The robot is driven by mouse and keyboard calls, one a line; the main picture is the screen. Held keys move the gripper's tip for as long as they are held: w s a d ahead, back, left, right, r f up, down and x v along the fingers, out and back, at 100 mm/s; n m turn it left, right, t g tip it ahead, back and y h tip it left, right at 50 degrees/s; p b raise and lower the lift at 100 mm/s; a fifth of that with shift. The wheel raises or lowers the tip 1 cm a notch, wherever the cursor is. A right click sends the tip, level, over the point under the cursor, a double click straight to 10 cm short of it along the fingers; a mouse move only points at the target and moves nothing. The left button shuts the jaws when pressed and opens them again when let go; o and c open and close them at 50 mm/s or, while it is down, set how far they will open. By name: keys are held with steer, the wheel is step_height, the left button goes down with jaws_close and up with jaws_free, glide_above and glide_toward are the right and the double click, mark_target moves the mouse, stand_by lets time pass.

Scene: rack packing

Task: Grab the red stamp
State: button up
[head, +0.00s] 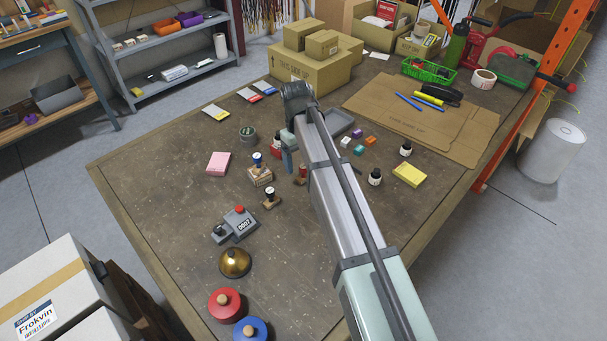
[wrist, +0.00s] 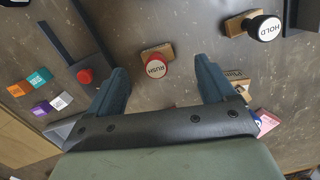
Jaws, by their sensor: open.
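The red stamp, with a round red top reading RUSH and a wooden base, shows in the wrist view (wrist: 154,66). It lies between the tips of my gripper (wrist: 161,72), a little nearer the left finger. My gripper is open and empty, its two blue-grey fingers apart. In the head view, the red stamp (head: 301,174) is a small reddish-brown shape partly hidden beside my arm. My gripper (head: 288,155) is behind it there, and its jaws are mostly hidden by the arm.
A black HOLD stamp (wrist: 266,27) stands to the right in the wrist view. A dark piece with a red knob (wrist: 84,76) lies by the left finger. Coloured cubes (wrist: 40,77) lie farther left.

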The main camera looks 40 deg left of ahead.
mark_target(304, 175)
steer(key=shift+w+d+f, duration=0.15)
steer(key=shift+f, duration=1.3)
steer(key=shift+w+d+f, duration=0.1)
steer(key=shift+d+f, duration=0.05)
steer(key=shift+f, duration=1.3)
steer(key=c, duration=1.1)
